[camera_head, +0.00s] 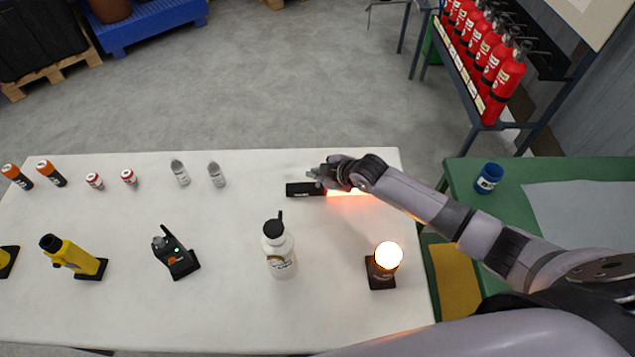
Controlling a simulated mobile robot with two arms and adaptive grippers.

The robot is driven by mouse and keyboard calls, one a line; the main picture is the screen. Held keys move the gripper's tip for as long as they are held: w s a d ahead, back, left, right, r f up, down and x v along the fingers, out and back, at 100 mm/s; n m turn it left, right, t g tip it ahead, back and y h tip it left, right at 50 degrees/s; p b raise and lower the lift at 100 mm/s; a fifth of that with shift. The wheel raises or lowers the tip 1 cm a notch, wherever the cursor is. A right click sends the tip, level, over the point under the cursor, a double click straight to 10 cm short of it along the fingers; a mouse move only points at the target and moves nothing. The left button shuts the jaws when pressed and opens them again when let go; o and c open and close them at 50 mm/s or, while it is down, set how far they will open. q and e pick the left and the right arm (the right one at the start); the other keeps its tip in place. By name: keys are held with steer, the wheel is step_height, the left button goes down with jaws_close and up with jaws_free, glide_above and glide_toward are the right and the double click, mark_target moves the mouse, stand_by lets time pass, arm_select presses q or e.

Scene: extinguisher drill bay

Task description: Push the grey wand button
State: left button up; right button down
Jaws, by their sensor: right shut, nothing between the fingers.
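A wand with a black handle (297,189) lies on the white table near its far right edge. Its tube (350,193) glows orange-red. My right gripper (318,172) is shut and empty, directly over the wand, where handle and tube meet. The fingers hide that part of the wand, so I cannot make out the grey button or tell whether the fingers touch it. My left gripper is not in view.
On the white table (215,310) stand a lit lamp (388,255), a white bottle (280,255), a black handheld device (177,258), a yellow torch (75,257) and several small cylinders. A green table (470,180) with a blue cup (489,178) is right. Red extinguishers (507,75) stand behind.

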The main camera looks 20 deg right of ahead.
mark_target(318, 184)
step_height(318, 184, up, 6)
steer(key=p, duration=0.5)
steer(key=shift+s+f, duration=0.1)
stand_by(0.4)
